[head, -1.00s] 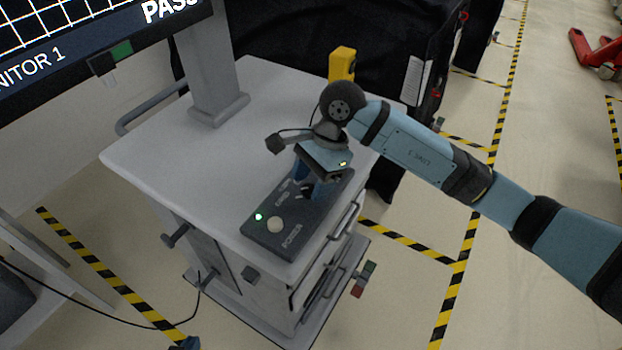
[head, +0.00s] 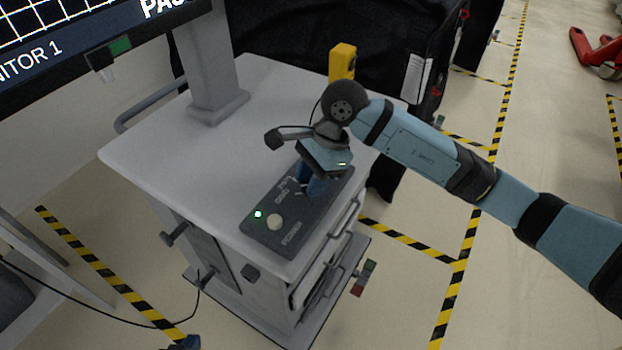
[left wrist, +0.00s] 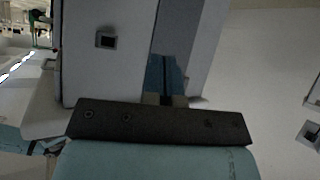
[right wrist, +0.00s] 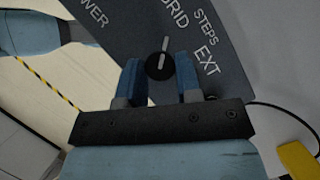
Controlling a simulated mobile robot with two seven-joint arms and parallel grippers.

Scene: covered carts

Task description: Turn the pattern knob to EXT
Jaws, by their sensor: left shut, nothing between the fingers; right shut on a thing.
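The pattern knob (right wrist: 160,66) is a round black knob with a white pointer line, on a dark panel (head: 268,240). In the right wrist view its pointer aims up and slightly right, roughly toward the GRID label (right wrist: 175,14). The STEPS label (right wrist: 205,27) and EXT label (right wrist: 207,61) lie further right. My right gripper (right wrist: 160,82) is closed on the knob, one blue finger on each side. My left gripper (left wrist: 165,78) is shut and empty, low beside the cart.
The panel lies on the grey top of a cart (head: 170,150), with a green light (head: 258,214) and a pale button (head: 274,222). A monitor post (head: 212,70) and a yellow object (head: 342,60) stand behind. The cart's left top is clear.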

